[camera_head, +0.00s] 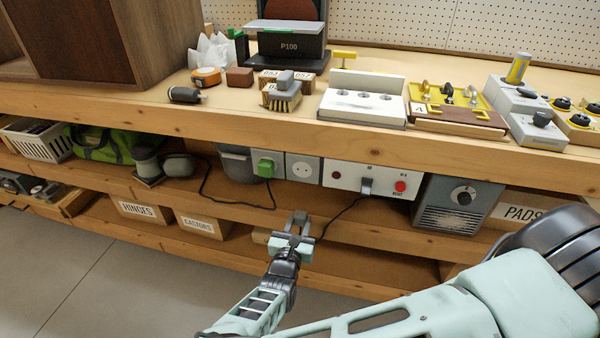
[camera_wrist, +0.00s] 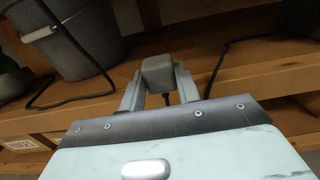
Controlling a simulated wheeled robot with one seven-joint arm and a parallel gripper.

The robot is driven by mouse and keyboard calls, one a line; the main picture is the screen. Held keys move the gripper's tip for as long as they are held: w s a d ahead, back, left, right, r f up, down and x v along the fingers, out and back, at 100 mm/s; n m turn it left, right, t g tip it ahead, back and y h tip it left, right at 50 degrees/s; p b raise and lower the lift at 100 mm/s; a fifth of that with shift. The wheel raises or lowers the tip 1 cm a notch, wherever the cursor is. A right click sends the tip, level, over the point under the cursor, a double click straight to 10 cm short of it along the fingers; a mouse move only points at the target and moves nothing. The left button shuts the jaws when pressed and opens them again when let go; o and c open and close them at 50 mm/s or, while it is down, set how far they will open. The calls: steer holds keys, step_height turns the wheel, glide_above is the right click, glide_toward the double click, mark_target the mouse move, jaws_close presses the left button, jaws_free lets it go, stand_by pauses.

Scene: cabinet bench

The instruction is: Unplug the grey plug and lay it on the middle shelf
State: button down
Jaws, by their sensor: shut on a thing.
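My gripper (camera_head: 298,224) is shut on the grey plug (camera_head: 300,217), in front of the middle shelf (camera_head: 240,211) and below the sockets. In the wrist view the grey plug (camera_wrist: 158,72) sits between the two fingers of my gripper (camera_wrist: 157,82). A dark cord runs from near the plug up toward the control box. The pale wall socket (camera_head: 303,168) is empty and shows its holes. A green plug (camera_head: 264,169) sits in the socket to its left.
The control box (camera_head: 372,180) with a red button hangs under the bench. A grey bucket (camera_head: 236,163) and a black cord are to the left; a grey heater-like unit (camera_head: 455,205) is to the right. Boxes labelled HINGES (camera_head: 137,210) and CASTORS (camera_head: 197,225) stand lower left.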

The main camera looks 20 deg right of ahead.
steer(key=p, duration=0.1)
glide_above(307, 208)
steer(key=s, duration=0.1)
steer(key=shift+a, duration=0.3)
stand_by(1.2)
steer(key=shift+s+f+b, duration=0.15)
steer(key=shift+f+b, duration=1.05)
steer(key=shift+f, duration=1.1)
stand_by(0.4)
steer(key=c, duration=1.1)
jaws_free()
steer(key=shift+c, duration=0.2)
steer(key=shift+o, duration=1)
steer(key=shift+r, duration=0.1)
